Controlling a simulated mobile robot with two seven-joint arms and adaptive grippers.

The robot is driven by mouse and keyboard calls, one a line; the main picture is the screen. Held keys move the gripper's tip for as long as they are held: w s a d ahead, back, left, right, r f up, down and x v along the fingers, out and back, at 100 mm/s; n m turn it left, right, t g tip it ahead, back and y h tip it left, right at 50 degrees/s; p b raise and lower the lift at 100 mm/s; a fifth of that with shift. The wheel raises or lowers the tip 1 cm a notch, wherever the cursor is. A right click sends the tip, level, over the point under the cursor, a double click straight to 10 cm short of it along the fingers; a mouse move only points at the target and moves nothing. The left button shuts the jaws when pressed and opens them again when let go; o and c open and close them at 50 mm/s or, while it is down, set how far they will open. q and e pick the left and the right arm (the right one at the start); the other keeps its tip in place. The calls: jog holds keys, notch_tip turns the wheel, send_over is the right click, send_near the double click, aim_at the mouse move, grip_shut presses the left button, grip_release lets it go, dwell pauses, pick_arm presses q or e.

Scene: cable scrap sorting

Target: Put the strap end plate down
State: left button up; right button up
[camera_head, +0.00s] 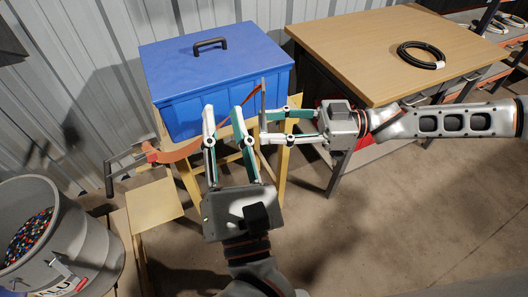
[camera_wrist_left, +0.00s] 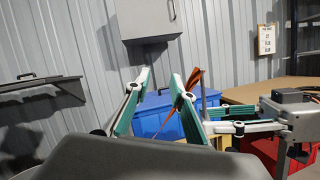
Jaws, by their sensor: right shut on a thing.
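The strap end plate (camera_head: 263,94) is a thin, narrow grey piece standing upright at the tips of my right gripper (camera_head: 264,128). That gripper is shut on it, in front of the blue box's right part. The orange strap (camera_head: 182,152) runs from near the plate behind my left gripper to a dark metal end piece (camera_head: 124,166) at the left. My left gripper (camera_head: 223,110) is open and empty, its fingers pointing at the box front. The strap also shows in the left wrist view (camera_wrist_left: 194,78), just right of the fingers. The plate's lower part is hidden by the right fingers.
A blue lidded box (camera_head: 205,62) with a black handle stands on a wooden stand (camera_head: 283,165). A wooden-topped table (camera_head: 350,45) at the right carries a black cable coil (camera_head: 420,55). A grey bin (camera_head: 80,240) with coloured granules stands at the lower left. Floor at the lower right is clear.

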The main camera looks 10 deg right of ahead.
aim_at(263, 111)
pick_arm(q)
jog(key=s+d+f+n+g+h, duration=0.2)
jog(key=s+d+f+g+h, duration=0.15)
jog(key=d+f, duration=0.2)
jog(key=w, duration=0.8)
jog(key=w+d, duration=0.1)
jog(key=w, duration=0.3)
jog(key=shift+w+d+r, duration=0.1)
jog(key=shift+w+r, duration=0.15)
jog(key=shift+r, duration=0.05)
grip_shut()
pick_arm(e)
jog(key=o, duration=1.1)
jog(key=shift+c, duration=0.2)
